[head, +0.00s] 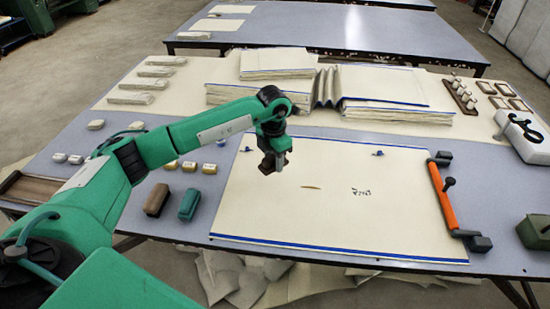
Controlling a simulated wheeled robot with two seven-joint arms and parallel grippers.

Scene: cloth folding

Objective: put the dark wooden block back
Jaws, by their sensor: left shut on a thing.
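My left gripper (273,158) hangs over the upper left part of the cream cloth (330,205). It is shut on a small dark brown block (267,166), mostly hidden by the fingers. I cannot tell whether the block touches the cloth. A larger brown block (157,199) stands on the table left of the cloth, beside a green block (189,204). My right gripper is not in view.
An orange bar (442,195) with a dark handle lies along the cloth's right edge. Stacks of folded cloth (385,85) line the back. Small pale and yellow blocks (209,168) sit to the left. A wooden tray (30,187) is at the far left.

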